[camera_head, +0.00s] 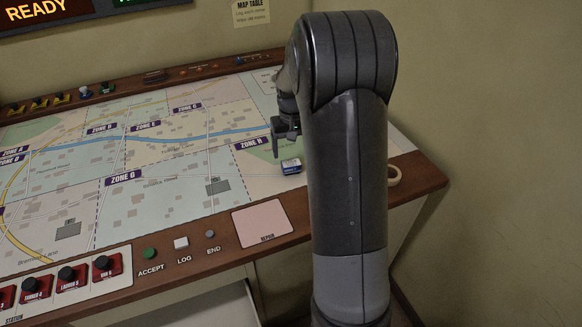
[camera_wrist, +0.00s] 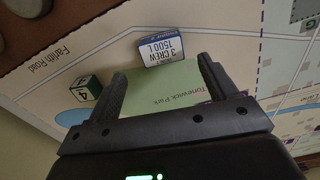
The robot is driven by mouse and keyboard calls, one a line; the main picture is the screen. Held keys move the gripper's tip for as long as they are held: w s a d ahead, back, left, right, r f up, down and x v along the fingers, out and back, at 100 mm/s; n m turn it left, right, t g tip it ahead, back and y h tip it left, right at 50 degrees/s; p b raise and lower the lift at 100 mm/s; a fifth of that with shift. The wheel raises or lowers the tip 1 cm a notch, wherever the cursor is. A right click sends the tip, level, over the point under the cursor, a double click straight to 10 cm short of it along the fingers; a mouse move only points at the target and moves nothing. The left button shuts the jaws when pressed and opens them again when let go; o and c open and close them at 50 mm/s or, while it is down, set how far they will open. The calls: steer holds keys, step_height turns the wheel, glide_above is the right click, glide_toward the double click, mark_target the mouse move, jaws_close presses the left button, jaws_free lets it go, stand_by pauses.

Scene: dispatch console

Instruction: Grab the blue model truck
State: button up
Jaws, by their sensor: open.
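A small blue block with a white label on top (camera_head: 291,166) sits on the map near the ZONE H mark; it looks like the blue model truck. In the wrist view it (camera_wrist: 166,48) shows a label reading "3 CREW 1500 L" with blue edges. My gripper (camera_head: 281,150) hangs just above and to the left of it in the head view. In the wrist view my gripper (camera_wrist: 163,76) is open and empty, and the truck lies beyond the fingertips, roughly centred between them. My arm hides part of the map's right side in the head view.
A green cube marked 4 (camera_wrist: 85,89) lies left of the fingers in the wrist view. A tan ring (camera_head: 392,175) lies on the console's right edge. Red switches (camera_head: 73,277) line the front. Much of the map is clear.

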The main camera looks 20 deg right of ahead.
mark_target(291, 163)
steer(key=f, duration=0.6)
steer(key=shift+s+a+f, duration=0.2)
steer(key=c, duration=1.1)
